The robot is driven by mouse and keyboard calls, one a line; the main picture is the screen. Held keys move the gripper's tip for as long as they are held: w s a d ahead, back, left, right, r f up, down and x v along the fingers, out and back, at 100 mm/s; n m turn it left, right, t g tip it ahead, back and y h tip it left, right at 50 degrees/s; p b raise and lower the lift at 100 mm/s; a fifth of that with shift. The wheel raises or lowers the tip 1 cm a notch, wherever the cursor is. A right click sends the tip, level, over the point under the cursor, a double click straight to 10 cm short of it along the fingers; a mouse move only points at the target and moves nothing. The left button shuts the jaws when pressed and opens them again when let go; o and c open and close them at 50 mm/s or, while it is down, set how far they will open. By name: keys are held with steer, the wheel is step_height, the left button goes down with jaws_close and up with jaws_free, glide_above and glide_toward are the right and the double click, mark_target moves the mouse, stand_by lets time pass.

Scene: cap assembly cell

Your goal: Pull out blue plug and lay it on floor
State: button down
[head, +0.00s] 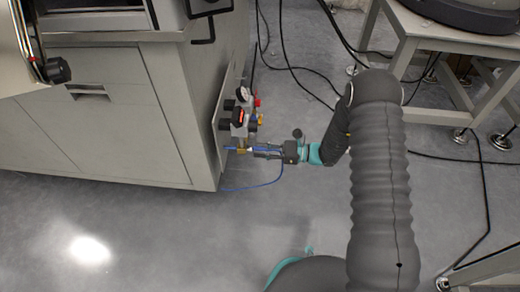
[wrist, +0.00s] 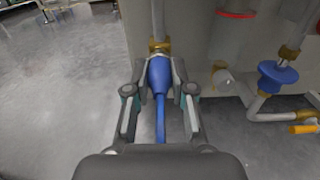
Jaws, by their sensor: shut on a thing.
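The blue plug (wrist: 159,76) is at the middle of the wrist view, with its front end at a brass fitting (wrist: 158,47) on a grey pipe. A blue hose runs back from the plug between my fingers. My gripper (wrist: 159,82) is shut on the plug, one finger on each side. In the head view my gripper (head: 262,151) is at the side of the grey cabinet, low near the floor, and mostly hides the plug. The blue hose (head: 262,185) hangs below it towards the floor (head: 150,235).
A gauge and valve assembly (head: 240,118) is mounted on the cabinet (head: 115,125) just above my gripper. In the wrist view a blue round knob (wrist: 278,74) and a yellow handle (wrist: 304,129) are at right. Black cables (head: 310,72) lie behind. Floor in front of the cabinet is clear.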

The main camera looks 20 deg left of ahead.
steer(key=shift+d, duration=0.15)
steer(key=shift+v, duration=2.35)
steer(key=shift+f+b, duration=1.05)
steer(key=shift+f, duration=11.1)
steer(key=shift+f, duration=0.1)
